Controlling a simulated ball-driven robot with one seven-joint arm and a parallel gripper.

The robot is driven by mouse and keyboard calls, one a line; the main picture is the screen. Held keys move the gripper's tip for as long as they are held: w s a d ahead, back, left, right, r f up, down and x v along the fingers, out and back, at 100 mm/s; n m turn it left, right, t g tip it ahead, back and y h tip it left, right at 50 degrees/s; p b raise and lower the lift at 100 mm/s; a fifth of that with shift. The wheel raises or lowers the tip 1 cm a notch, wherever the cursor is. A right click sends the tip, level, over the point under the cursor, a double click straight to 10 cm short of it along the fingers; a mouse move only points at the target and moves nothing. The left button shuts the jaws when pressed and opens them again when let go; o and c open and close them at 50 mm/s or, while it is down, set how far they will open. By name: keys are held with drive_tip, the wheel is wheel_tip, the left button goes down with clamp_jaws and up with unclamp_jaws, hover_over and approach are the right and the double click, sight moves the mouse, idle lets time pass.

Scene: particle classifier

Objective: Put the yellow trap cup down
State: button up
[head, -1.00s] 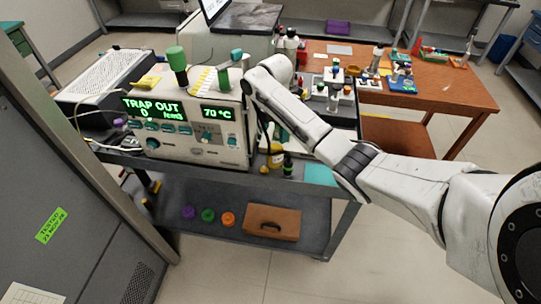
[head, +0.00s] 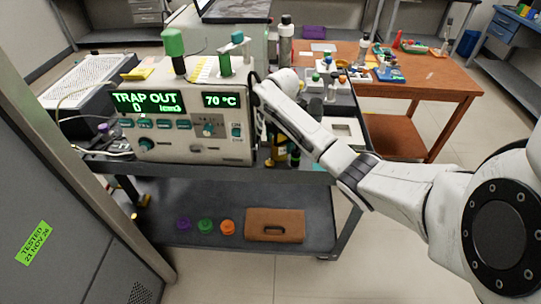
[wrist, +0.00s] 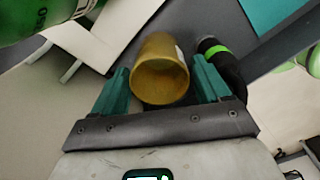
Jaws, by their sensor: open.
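The yellow trap cup (wrist: 160,82) stands between the two green fingers of my gripper (wrist: 161,66) in the wrist view, its open mouth toward the camera. The fingers are apart, one on each side of the cup; I cannot tell whether either touches it. In the head view a yellow piece (head: 279,153), apparently the cup, shows low beside the instrument's right side, partly hidden by my arm. My gripper is hidden there. The instrument (head: 188,118) reads "TRAP OUT 0" and 70 °C.
A dark bottle with a green band (wrist: 218,58) stands close to the right finger. A large green bottle (wrist: 30,18) fills the wrist view's upper left corner. Colored caps (head: 205,226) and a brown case (head: 274,225) lie on the cart's lower shelf.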

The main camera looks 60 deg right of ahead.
drive_tip(key=shift+f, duration=0.2)
drive_tip(key=shift+a, duration=0.1)
drive_tip(key=c, duration=0.9)
